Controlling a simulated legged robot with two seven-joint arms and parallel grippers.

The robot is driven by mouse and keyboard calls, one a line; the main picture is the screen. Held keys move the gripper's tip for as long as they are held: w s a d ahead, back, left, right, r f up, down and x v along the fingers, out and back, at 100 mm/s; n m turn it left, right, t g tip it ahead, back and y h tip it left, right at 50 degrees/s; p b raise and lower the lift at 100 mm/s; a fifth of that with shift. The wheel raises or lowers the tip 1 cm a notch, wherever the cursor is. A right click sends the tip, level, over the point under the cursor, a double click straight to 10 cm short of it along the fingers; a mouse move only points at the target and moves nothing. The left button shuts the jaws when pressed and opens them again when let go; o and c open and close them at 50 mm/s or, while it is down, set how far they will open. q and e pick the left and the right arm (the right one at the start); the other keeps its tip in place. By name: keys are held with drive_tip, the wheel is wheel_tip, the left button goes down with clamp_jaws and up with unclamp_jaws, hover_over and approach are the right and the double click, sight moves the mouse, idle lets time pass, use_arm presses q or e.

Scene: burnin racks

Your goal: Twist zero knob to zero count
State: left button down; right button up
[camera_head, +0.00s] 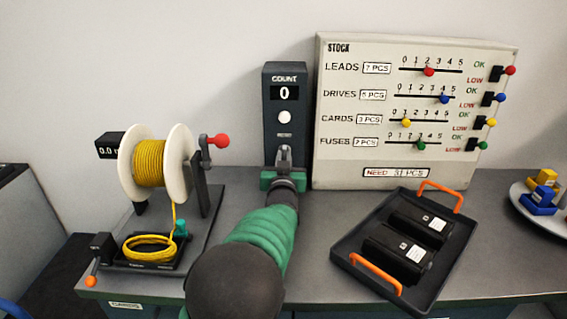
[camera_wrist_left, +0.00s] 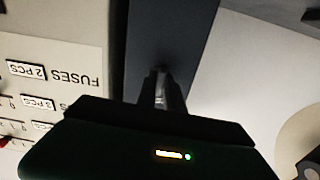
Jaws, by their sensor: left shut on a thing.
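The dark counter box (camera_head: 284,128) stands upright at the back of the bench. Its COUNT display (camera_head: 285,93) reads 0, with a white round button (camera_head: 285,117) below it and a small label under that. My left gripper (camera_head: 285,155) reaches the lower front of the box and is shut. The zero knob is hidden behind its fingers, so I cannot see how it is turned. In the left wrist view my fingers (camera_wrist_left: 163,88) meet the dark box face, and the knob is hidden there too. My right gripper is not in view.
A white stock board (camera_head: 415,110) with sliders and coloured levers stands right of the box. A black tray (camera_head: 345,250) with orange handles holds two black units. A reel of yellow cord (camera_head: 150,163) stands left. A plate (camera_head: 520,195) with coloured pieces sits far right.

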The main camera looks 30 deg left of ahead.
use_arm(q)
drive_tip(key=shift+d+n, duration=0.1)
drive_tip(key=shift+n, duration=0.2)
drive_tip(key=c, duration=1.8)
unclamp_jaws()
drive_tip(key=shift+c, duration=0.2)
drive_tip(key=o, duration=0.4)
drive_tip(key=shift+s+r, duration=0.1)
drive_tip(key=shift+r, duration=0.05)
drive_tip(key=p+v, duration=0.2)
drive_tip(key=v, duration=1.4)
drive_tip(key=shift+s+d, duration=0.25)
drive_tip(key=shift+d, duration=0.1)
